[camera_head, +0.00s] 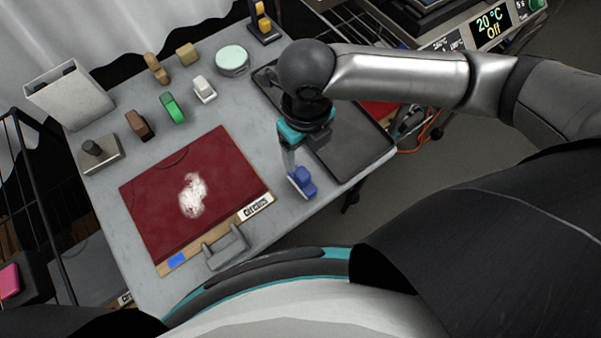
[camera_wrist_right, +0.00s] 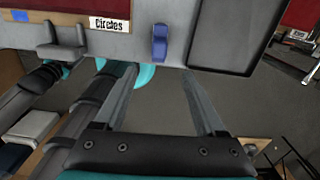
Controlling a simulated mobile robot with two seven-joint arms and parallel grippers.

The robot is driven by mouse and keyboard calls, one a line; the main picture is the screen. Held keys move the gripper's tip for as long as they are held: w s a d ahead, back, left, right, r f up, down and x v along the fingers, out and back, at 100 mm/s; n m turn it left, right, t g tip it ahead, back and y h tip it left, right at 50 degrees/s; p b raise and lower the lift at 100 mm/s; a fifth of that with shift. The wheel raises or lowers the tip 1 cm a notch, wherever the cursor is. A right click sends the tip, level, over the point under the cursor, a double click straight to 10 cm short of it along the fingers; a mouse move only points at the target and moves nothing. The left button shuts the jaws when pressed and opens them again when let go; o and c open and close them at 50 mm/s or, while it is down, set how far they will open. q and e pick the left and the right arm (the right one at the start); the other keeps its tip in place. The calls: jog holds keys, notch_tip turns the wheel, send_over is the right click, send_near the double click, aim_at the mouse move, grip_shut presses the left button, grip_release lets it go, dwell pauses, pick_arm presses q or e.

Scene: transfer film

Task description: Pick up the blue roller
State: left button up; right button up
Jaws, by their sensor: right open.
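The blue roller (camera_head: 302,181) lies on the grey table near its front right edge, beside the dark tray. It also shows in the right wrist view (camera_wrist_right: 160,43), at the top middle. My right gripper (camera_head: 291,163) reaches down over the table just behind the roller in the head view. In the wrist view its two fingers (camera_wrist_right: 159,72) are spread apart with nothing between them, and the roller appears beyond the fingertips, between their lines. I see no contact with the roller. My left gripper is not in view.
A dark red board (camera_head: 150,210) with a white patch and a "Circles" label (camera_head: 256,207) lies left of the roller. A grey handle-like piece (camera_head: 226,247) is in front. The dark tray (camera_head: 350,150) lies right. Green (camera_head: 172,107), brown (camera_head: 139,124) and white (camera_head: 203,89) rollers stand behind.

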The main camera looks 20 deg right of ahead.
jog(key=b, duration=0.1)
send_over(302, 173)
jog(key=f, duration=0.5)
jog(key=shift+s+d+f, duration=0.15)
jog(key=shift+s+f, duration=0.15)
jog(key=shift+f, duration=0.55)
jog(key=f, duration=0.1)
jog(key=f+b, duration=0.1)
jog(key=f, duration=0.2)
jog(key=shift+w+f, duration=0.15)
jog(key=shift+w, duration=0.1)
jog(key=shift+f+b, duration=0.35)
jog(key=shift+f, duration=0.15)
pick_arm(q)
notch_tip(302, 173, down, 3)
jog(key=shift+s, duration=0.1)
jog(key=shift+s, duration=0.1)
pick_arm(e)
jog(key=shift+c, duration=0.4)
grip_shut()
